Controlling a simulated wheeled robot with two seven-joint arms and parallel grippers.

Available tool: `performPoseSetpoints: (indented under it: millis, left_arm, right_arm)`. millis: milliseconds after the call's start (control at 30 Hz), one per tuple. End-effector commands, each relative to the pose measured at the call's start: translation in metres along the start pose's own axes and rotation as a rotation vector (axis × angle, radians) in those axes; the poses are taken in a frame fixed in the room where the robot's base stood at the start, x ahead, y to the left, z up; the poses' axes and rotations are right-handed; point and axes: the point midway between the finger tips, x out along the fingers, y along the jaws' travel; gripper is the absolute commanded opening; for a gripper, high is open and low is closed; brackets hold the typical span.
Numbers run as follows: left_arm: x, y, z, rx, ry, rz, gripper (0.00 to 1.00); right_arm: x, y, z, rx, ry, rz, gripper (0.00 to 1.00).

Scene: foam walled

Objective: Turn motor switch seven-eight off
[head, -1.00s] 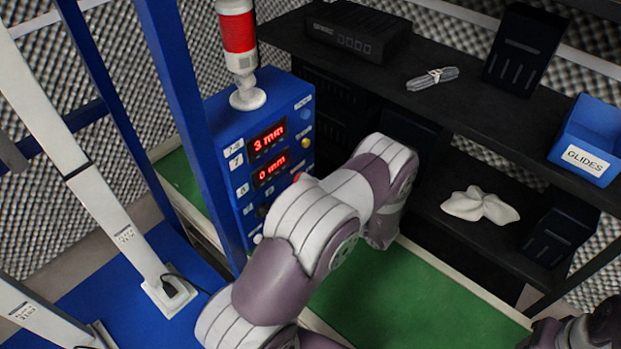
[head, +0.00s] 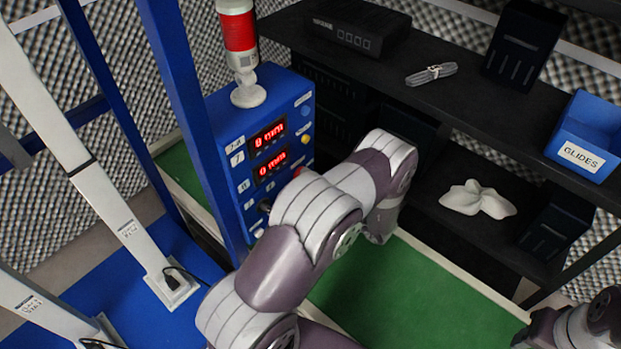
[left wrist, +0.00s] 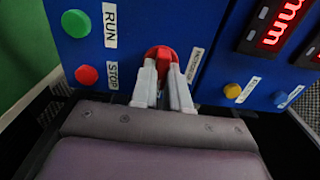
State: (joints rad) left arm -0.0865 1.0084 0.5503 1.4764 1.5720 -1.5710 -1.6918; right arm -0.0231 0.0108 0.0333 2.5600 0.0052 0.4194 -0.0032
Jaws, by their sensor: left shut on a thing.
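A red switch knob (left wrist: 162,55) sits on the blue control panel (left wrist: 215,75). In the left wrist view my left gripper (left wrist: 164,75) has its two pale fingers closed on either side of the knob. A white label (left wrist: 195,65) beside it is too blurred to read fully. In the head view a bit of the red knob (head: 300,172) shows past my left arm, which hides the gripper. The panel's upper red display (head: 268,136), near a 7-8 label, reads what looks like 0 or 8 mm. The lower display (head: 271,163) reads 0 mm. My right gripper is not visible.
Near the knob are a green RUN button (left wrist: 76,23), a red STOP button (left wrist: 86,75), a yellow button (left wrist: 232,90) and a blue button (left wrist: 281,97). A red signal lamp (head: 238,32) stands on the panel. Black shelves (head: 455,110) and a blue GLIDES bin (head: 590,135) are right.

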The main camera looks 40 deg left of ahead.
Motion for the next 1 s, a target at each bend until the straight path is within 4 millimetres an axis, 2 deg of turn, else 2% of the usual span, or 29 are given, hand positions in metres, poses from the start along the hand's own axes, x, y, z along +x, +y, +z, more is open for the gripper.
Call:
performPoseSetpoints:
  millis: [233, 267, 300, 333, 600, 733, 867, 1000]
  left_arm:
    - [0.0, 0.001, 0.001, 0.004, 0.001, 0.002, 0.0]
    - [0.0, 0.001, 0.001, 0.004, 0.001, 0.002, 0.21]
    - [0.0, 0.001, 0.001, 0.004, 0.001, 0.002, 0.34]
    - [0.0, 0.001, 0.001, 0.004, 0.001, 0.001, 0.4]
    - [-0.001, 0.001, 0.0, 0.001, 0.001, 0.0, 0.4]
    - [-0.011, 0.001, -0.001, 0.001, 0.003, 0.0, 0.4]
    - [-0.039, 0.003, -0.001, 0.0, 0.006, 0.001, 0.4]
    - [-0.077, 0.003, -0.001, 0.0, 0.007, 0.001, 0.4]
  right_arm:
    - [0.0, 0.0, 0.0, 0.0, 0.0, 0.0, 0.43]
    - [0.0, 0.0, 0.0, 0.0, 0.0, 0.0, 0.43]
    - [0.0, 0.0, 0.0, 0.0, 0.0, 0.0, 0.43]
    - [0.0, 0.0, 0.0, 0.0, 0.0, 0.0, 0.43]
    - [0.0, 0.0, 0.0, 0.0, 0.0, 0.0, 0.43]
    - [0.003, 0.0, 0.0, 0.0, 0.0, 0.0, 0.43]
    - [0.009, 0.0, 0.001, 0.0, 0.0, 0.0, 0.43]
    - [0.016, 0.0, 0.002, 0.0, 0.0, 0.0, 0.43]
